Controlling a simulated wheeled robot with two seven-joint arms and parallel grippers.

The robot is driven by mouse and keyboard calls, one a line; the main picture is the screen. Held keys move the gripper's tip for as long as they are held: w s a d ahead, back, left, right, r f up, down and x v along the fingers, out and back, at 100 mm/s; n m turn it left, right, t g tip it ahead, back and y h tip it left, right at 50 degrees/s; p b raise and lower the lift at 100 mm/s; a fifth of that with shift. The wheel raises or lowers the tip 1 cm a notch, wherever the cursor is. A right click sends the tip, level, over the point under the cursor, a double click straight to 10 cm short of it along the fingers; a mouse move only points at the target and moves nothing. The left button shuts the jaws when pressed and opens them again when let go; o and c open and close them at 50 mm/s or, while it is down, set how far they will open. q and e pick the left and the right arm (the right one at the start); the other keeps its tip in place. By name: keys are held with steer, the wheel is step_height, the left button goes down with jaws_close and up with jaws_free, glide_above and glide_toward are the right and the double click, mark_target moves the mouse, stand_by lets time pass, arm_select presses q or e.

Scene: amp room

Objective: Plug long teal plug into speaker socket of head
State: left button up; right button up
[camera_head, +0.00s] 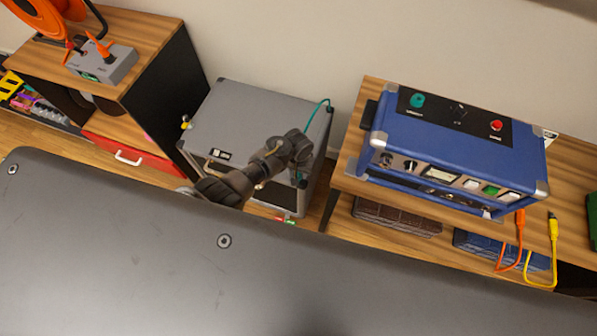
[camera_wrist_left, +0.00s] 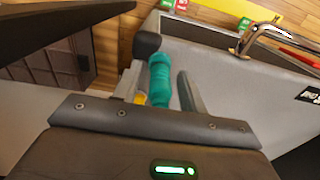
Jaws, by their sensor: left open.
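The teal plug (camera_wrist_left: 160,80) is between the two fingers of my left gripper (camera_wrist_left: 160,90) in the left wrist view. The gripper is open, with the plug between its fingers; contact is unclear. In the head view my left gripper (camera_head: 300,172) is at the right front side of the grey speaker cabinet, and a teal cable (camera_head: 323,103) curves over the cabinet's right edge. The blue amp head (camera_head: 460,150) stands on the wooden shelf to the right, apart from the gripper. It has a teal and a red fitting on top. My right gripper is out of view.
The grey speaker cabinet (camera_head: 250,115) stands between the left cabinet and the wooden shelf (camera_head: 350,165). Orange (camera_head: 520,225) and yellow (camera_head: 553,230) cables hang at the shelf's front right. A dark flat surface (camera_head: 130,260) fills the foreground. A metal handle (camera_wrist_left: 257,35) shows near the gripper.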

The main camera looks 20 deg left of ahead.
arm_select(q)
jaws_close()
stand_by(0.3)
steer(key=shift+r, duration=0.1)
steer(key=shift+r+p, duration=2.95)
steer(key=shift+p, duration=0.4)
